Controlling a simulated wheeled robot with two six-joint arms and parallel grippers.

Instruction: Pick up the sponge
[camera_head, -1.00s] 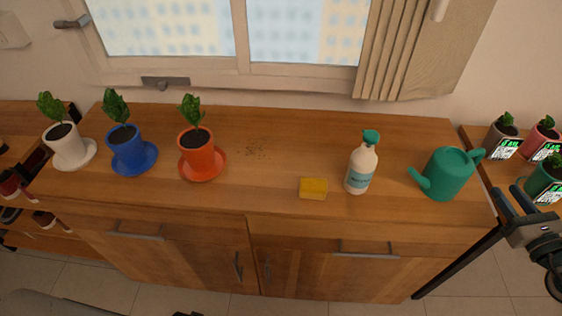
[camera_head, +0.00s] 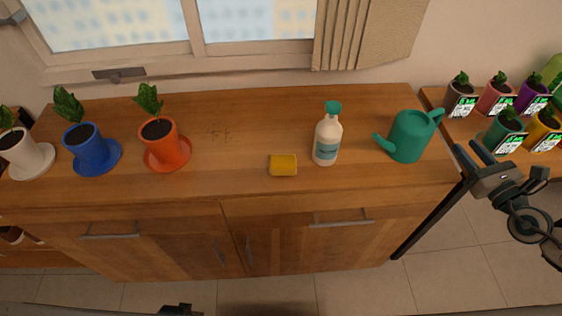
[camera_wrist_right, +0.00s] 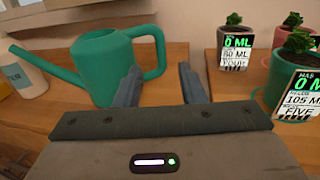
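A yellow sponge (camera_head: 283,165) lies on the wooden cabinet top, left of a white bottle with a green cap. My right gripper (camera_head: 472,153) is at the right, past the cabinet's right end, well away from the sponge. Its two fingers are spread with nothing between them, as the right wrist view (camera_wrist_right: 190,84) also shows. My left gripper is not clearly visible; only a small dark part shows at the bottom edge of the head view.
The bottle (camera_head: 327,138) and a green watering can (camera_head: 408,137) stand right of the sponge. Potted plants in orange (camera_head: 160,145), blue (camera_head: 88,148) and white (camera_head: 22,152) stand left. Several labelled pots stand on a right-hand table (camera_head: 437,97). The cabinet's front strip (camera_head: 215,190) is clear.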

